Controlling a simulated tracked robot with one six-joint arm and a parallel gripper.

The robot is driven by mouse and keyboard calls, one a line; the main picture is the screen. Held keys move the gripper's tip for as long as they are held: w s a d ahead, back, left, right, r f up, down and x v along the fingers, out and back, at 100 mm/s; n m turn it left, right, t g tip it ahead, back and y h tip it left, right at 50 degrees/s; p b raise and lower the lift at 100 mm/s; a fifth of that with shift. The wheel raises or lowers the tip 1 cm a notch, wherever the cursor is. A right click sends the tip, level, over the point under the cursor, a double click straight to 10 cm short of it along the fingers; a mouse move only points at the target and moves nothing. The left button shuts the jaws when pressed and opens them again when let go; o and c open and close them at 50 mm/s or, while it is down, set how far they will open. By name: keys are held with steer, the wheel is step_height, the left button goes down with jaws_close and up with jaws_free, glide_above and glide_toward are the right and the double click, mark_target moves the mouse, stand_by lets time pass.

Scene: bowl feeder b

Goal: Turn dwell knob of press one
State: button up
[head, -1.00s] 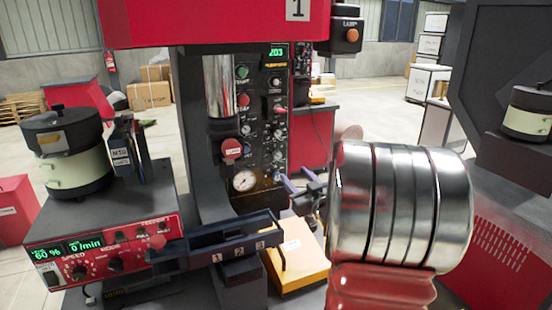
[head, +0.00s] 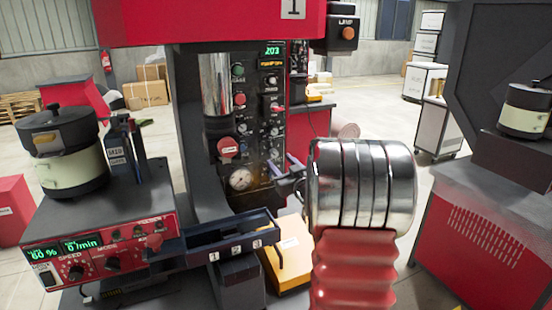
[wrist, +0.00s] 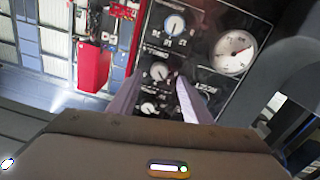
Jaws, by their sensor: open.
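Press one (head: 215,25) is red and dark grey with a 1 plate on its head. Its black control panel (head: 255,115) carries small knobs, coloured buttons and a white gauge (head: 240,180). In the wrist view the panel shows upside down, with a pale knob (wrist: 158,72) between my fingertips, another knob (wrist: 175,25) beyond and the gauge (wrist: 233,52) at right. I cannot tell surely which knob is the dwell knob. My gripper (wrist: 160,78) is open, its pale purple fingers pointing at the panel; contact is unclear.
A feeder control box (head: 105,245) with a lidded pot (head: 70,160) stands at left. A numbered dark tray (head: 225,240) and a yellow box (head: 290,250) are below the panel. A red cabinet (head: 475,240) stands at right.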

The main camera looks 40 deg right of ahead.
mark_target(275, 156)
steer(key=shift+x, duration=2.55)
steer(key=shift+c, duration=0.3)
steer(key=c, duration=1)
